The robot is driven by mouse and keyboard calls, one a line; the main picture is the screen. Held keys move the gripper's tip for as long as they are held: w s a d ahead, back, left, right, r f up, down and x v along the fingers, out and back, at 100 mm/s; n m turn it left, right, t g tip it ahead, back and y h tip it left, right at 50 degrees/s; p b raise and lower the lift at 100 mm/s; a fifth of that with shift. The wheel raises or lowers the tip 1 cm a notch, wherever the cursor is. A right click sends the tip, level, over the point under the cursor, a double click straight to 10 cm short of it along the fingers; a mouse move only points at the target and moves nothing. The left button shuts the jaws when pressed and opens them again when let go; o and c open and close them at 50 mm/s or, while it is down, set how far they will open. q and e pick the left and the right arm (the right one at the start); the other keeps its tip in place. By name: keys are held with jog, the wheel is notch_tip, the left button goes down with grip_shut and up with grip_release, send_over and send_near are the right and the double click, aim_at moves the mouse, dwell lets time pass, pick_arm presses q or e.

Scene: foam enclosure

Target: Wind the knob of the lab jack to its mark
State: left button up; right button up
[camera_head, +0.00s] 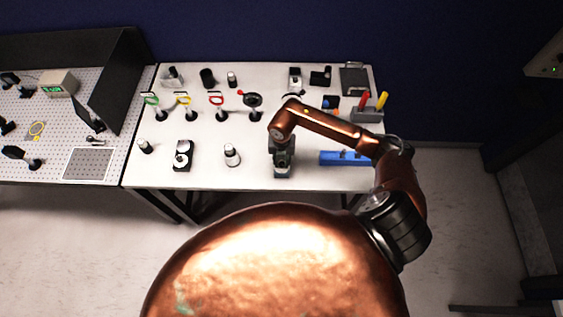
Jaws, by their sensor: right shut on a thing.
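My right arm reaches in from the right, and its wrist bends down over the table. My right gripper (284,148) points down at the front middle of the white table. It is shut on the knob of the lab jack, which the gripper and wrist hide. A small dark grey body (283,172), which looks like the lab jack, shows just in front of the fingers on the tabletop. The knob's mark and its angle are too small or hidden to tell. My left gripper is not in view.
Left of the gripper stand a small post (232,155) and a black-and-white device (183,156). Colored ring holders (217,106) stand behind. A perforated board (55,115) with a black screen (113,80) is at left.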

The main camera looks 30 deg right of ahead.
grip_shut()
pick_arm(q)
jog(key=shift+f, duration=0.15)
